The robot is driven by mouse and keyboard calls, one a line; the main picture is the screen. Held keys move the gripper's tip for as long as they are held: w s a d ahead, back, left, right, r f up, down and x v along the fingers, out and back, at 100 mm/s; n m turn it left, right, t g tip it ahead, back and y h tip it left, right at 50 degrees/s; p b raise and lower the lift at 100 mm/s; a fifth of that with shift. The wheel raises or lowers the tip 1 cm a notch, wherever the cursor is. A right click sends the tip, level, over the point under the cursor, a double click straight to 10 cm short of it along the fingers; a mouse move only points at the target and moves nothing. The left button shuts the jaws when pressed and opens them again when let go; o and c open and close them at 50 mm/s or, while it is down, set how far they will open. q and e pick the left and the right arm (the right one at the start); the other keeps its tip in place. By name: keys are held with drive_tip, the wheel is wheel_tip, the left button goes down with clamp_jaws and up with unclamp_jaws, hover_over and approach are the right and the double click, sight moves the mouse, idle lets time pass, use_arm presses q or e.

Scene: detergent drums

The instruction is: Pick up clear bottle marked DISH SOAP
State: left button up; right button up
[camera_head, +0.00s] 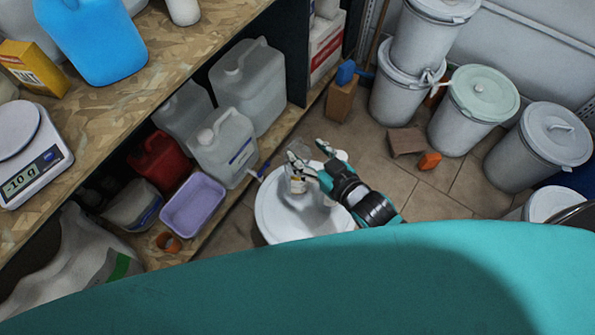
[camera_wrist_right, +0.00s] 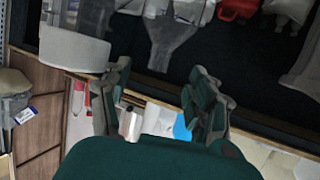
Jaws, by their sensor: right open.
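A small clear bottle (camera_head: 297,184) with a pale label stands on the white drum lid (camera_head: 275,218) in the head view. Its label is too small to read. My right gripper (camera_head: 311,154) is open, above the lid beside the bottle, and one finger partly covers the bottle's upper part. I cannot tell whether they touch. In the right wrist view, the two dark green fingers (camera_wrist_right: 160,98) are spread apart. A white item and a blue item show beyond them, and I cannot tell which, if any, is the bottle. My left gripper is in neither view.
A wooden shelf on the left holds a scale (camera_head: 35,160) and a blue jug (camera_head: 95,38). Below are clear jerrycans (camera_head: 222,147), a red can (camera_head: 161,163) and a lilac tub (camera_head: 193,205). Drums (camera_head: 470,112) stand at right. A brick (camera_head: 407,141) lies on the tiled floor.

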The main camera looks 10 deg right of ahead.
sight(301, 146)
drive_tip(key=shift+w+a+f, duration=0.2)
drive_tip(key=shift+w, duration=0.35)
drive_tip(key=x, duration=0.4)
drive_tip(key=shift+w+f+p, duration=0.15)
drive_tip(key=shift+f+p, duration=0.1)
drive_tip(key=shift+p, duration=0.05)
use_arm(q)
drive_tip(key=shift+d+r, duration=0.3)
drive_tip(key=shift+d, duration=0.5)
use_arm(e)
drive_tip(key=shift+c, duration=0.3)
